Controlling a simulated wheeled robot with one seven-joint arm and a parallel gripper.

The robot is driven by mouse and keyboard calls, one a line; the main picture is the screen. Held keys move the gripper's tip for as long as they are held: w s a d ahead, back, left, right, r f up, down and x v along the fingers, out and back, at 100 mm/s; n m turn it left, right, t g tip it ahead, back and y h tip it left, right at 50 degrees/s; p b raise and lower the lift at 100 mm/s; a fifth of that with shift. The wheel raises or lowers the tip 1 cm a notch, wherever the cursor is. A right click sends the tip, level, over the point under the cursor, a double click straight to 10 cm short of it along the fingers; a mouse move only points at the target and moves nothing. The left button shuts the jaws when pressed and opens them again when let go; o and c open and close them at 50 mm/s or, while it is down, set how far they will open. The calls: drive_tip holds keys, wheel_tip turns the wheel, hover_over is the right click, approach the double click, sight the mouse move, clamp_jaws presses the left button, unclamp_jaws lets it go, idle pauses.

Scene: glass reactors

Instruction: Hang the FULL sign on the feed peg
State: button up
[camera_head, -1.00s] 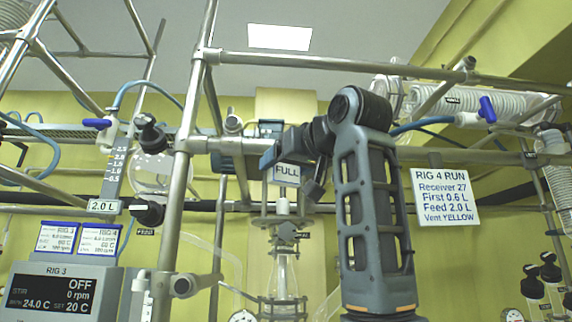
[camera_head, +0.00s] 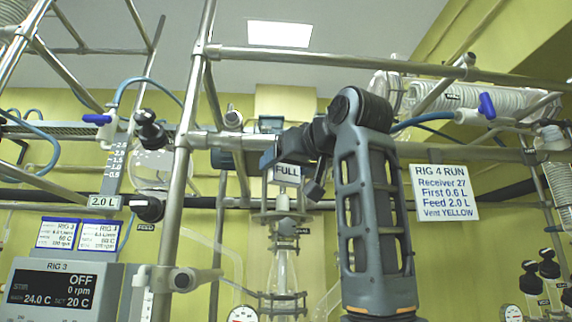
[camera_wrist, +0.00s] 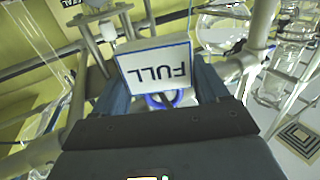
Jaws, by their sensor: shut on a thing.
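The FULL sign (camera_head: 287,174) is a small white card with dark lettering and a blue edge. It hangs in front of my gripper (camera_head: 273,155) in the head view, left of my arm. In the wrist view the sign (camera_wrist: 158,68) is upside down, between the fingers of my gripper (camera_wrist: 162,92), which is shut on it. A blue loop shows just below the card there. A small dark tag (camera_head: 146,227) that seems to read FEED is below a black knob (camera_head: 147,208) at the left. I cannot make out the feed peg itself for certain.
Metal frame bars cross the view, with an upright pole (camera_head: 178,190) left of my gripper. A RIG 3 controller (camera_head: 62,290) is at lower left. A RIG 4 RUN board (camera_head: 444,192) hangs at right. Glassware (camera_head: 283,270) stands behind and below the sign.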

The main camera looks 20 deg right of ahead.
drive_tip(key=o, duration=1.1)
drive_tip(key=shift+c, duration=1.2)
drive_tip(key=shift+s, duration=0.1)
drive_tip(key=s+b, duration=0.1)
drive_tip(key=s, duration=0.5)
drive_tip(key=shift+s+d+b, duration=0.3)
drive_tip(key=shift+s+d, duration=0.1)
